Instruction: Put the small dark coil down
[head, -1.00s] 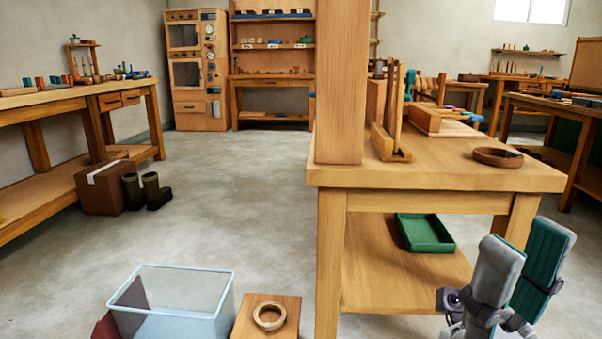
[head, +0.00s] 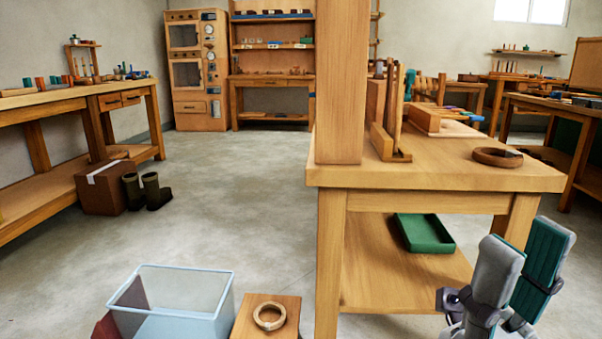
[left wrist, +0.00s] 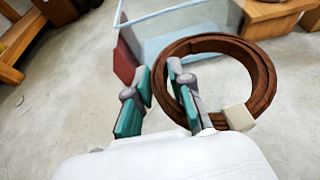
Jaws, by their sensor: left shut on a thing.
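A dark brown coil (left wrist: 262,75) with a pale tag shows large in the left wrist view. My left gripper (left wrist: 160,80) is shut on its near left side, with one finger reaching inside the ring. The coil is held up above the floor. The left gripper is out of the head view.
A clear bin (head: 170,302) stands on the floor beside a wooden block (head: 243,328) bearing a lighter ring (head: 269,316). The workbench (head: 440,178) carries a brown ring dish (head: 497,157); a green tray (head: 425,234) sits on its lower shelf. The middle floor is clear.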

